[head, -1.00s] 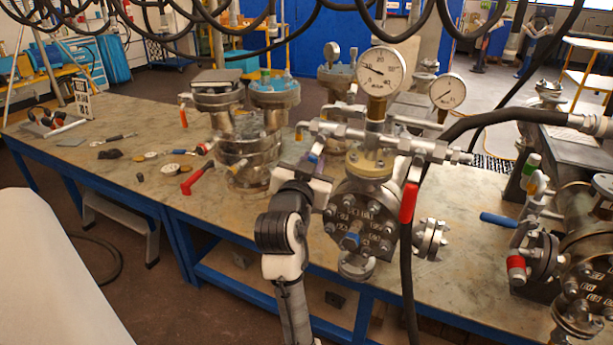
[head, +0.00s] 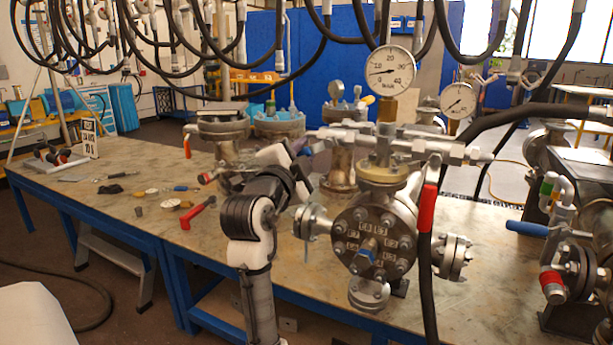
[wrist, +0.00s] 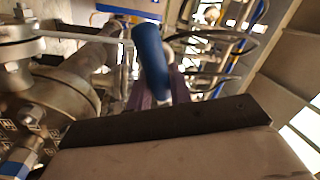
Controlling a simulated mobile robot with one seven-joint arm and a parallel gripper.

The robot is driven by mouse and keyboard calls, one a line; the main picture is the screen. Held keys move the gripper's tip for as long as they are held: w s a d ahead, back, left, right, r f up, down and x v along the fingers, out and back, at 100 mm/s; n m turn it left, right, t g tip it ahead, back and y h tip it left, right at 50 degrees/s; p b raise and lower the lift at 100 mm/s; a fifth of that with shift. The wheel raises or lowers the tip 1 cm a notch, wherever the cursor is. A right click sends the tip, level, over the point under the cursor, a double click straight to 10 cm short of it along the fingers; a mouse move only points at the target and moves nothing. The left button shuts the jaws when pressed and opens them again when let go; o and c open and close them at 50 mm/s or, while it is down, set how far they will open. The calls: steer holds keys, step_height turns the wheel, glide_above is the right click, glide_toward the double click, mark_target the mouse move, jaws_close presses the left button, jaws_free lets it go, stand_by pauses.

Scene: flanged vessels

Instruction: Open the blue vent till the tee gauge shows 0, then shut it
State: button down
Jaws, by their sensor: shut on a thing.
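The tee gauge (head: 391,71) is a round white dial on top of the flanged tee vessel (head: 372,240). Its needle points left, off to the side of the dial; the exact reading is too small to tell. The blue vent handle (wrist: 151,60) stands tilted in the wrist view, between the purple fingers of my gripper (wrist: 163,88). My gripper (head: 302,150) is shut on this handle, at the left end of the tee's top pipework. In the head view my wrist and the fittings hide the handle and most of the fingers.
A second gauge (head: 458,99) stands behind to the right. A red lever (head: 428,208) and a black hose hang right of the tee. A red-handled tool (head: 198,215) lies on the bench (head: 130,235). Another vessel with a blue handle (head: 527,229) is at the right.

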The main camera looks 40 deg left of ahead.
steer(key=m, duration=0.1)
steer(key=r+m+b, duration=0.1)
steer(key=m+h+b, duration=0.1)
steer(key=shift+s+a+r+m+t, duration=0.1)
steer(key=shift+a+r+m+t, duration=0.05)
steer(key=shift+a+m+t, duration=0.2)
steer(key=shift+d+r+m+b, duration=0.1)
steer(key=shift+r+m+b, duration=0.2)
steer(key=shift+m, duration=0.3)
steer(key=shift+r+m+b, duration=0.2)
steer(key=shift+m+b, duration=0.15)
steer(key=shift+m, duration=0.2)
steer(key=shift+r+h, duration=0.1)
steer(key=shift+h, duration=0.2)
steer(key=c, duration=1.3)
jaws_free()
steer(key=b+v, duration=0.2)
steer(key=v, duration=1.1)
steer(key=shift+s+d, duration=0.15)
steer(key=shift+s, duration=0.2)
